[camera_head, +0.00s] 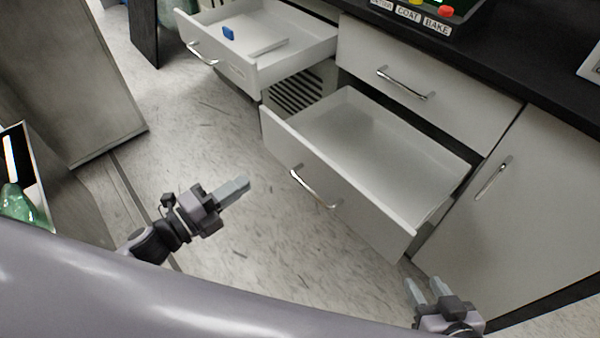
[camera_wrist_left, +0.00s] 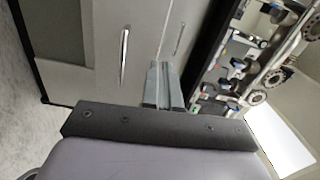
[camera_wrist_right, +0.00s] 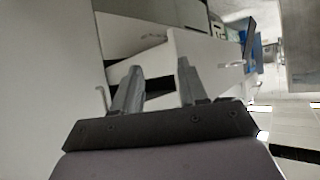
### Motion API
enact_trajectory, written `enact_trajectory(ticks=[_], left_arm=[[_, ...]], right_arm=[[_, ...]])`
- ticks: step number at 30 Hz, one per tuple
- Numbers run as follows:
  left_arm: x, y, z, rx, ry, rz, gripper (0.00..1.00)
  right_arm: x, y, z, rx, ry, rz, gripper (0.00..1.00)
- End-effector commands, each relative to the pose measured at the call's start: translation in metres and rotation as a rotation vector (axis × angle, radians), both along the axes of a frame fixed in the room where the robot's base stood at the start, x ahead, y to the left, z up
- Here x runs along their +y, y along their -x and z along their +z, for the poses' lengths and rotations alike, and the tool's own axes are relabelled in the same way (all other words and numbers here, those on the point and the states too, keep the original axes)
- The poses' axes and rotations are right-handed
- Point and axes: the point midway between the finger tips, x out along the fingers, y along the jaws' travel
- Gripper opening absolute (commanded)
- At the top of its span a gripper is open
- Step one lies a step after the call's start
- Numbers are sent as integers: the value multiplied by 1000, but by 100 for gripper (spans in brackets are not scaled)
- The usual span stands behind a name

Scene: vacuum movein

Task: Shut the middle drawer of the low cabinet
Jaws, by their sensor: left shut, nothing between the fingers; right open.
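The low cabinet has a wide white drawer (camera_head: 365,217) standing open in the middle of the head view, empty, with a silver bar handle (camera_head: 315,190) on its front. A shut drawer (camera_head: 430,75) is above it. My left gripper (camera_head: 240,187) is shut and empty, left of the open drawer's front and apart from it. In the left wrist view its closed fingers (camera_wrist_left: 163,85) appear before pale panels and a handle (camera_wrist_left: 124,55). My right gripper (camera_head: 428,286) is open and empty, below the drawer's right front corner. Its spread fingers show in the right wrist view (camera_wrist_right: 157,85).
Another drawer (camera_head: 225,68) is open at the upper left, holding a small blue object (camera_head: 228,33). A shut cabinet door (camera_head: 525,190) stands at the right. A dark worktop (camera_head: 500,70) lies above. Speckled floor (camera_head: 245,240) is clear before the drawers.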

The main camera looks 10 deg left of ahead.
Motion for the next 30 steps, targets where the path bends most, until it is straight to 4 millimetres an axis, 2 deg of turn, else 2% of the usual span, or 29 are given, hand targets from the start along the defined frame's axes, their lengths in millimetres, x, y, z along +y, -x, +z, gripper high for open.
enact_trajectory(ticks=[1, 7, 11, 30], left_arm=[[0, -1, -6, -20, -23, -15, 0], [-4, -6, -4, -45, -50, -36, 0], [-12, -17, -4, -44, -47, -34, 0], [-70, -96, -4, -42, -45, -32, 0]], right_arm=[[1, 0, -5, -2, -2, 2, 43], [5, 0, -4, -3, -8, 9, 43], [7, 0, -3, -7, -12, 9, 43], [11, -5, -2, -32, -15, 19, 43]])
